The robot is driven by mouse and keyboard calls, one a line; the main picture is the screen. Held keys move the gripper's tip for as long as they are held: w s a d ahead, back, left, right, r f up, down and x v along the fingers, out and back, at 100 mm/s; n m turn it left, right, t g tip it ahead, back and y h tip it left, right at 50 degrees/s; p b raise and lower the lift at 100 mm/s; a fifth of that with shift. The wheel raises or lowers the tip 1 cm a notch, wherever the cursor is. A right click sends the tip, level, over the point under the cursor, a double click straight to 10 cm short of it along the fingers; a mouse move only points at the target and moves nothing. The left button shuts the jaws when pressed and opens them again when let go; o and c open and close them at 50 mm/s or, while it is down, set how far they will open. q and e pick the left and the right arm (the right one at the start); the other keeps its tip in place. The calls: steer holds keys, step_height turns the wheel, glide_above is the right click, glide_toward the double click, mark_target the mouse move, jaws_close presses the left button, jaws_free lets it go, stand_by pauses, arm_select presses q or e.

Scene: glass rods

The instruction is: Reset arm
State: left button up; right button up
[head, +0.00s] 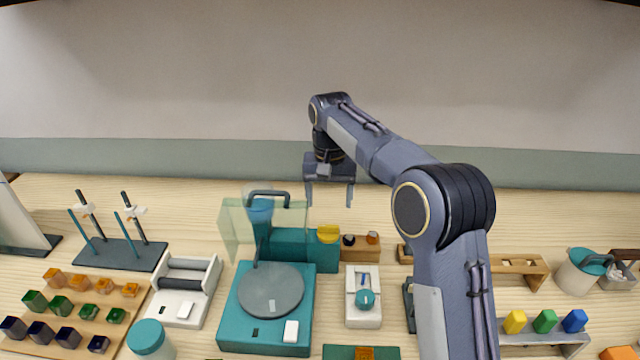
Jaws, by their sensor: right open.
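My right arm comes in from the lower right and reaches toward the back of the table. My right gripper (330,194) hangs open and empty, pointing down, above the back middle of the table. Its two fingers are apart with nothing between them. It is behind and above the small wooden block with dark and orange-brown caps (361,248). My left gripper does not show in the head view. No glass rod can be clearly made out.
A teal device with a round grey plate (270,290) and clear shield stands at centre. A dark stand with upright rods (121,253) and a board of coloured blocks (75,308) are left. A white-teal pot (579,272) stands right. The table's back strip is clear.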

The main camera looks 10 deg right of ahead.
steer(key=s+d+r+t+y, duration=0.1)
steer(key=s+d+r+y, duration=0.2)
steer(key=s, duration=0.5)
steer(key=s+d+r+t, duration=0.1)
steer(key=s+d+r, duration=0.1)
steer(key=s+d, duration=0.45)
steer(key=s+a+f+n+t, duration=0.1)
steer(key=s+a+f, duration=0.1)
steer(key=s, duration=0.8)
steer(key=s+a+f+t, duration=0.2)
steer(key=s+f, duration=0.3)
steer(key=s, duration=0.6)
steer(key=shift+s+a+n+t+y, duration=0.3)
steer(key=shift+a+n+y, duration=0.1)
steer(key=shift+a, duration=0.3)
steer(key=shift+f, duration=0.1)
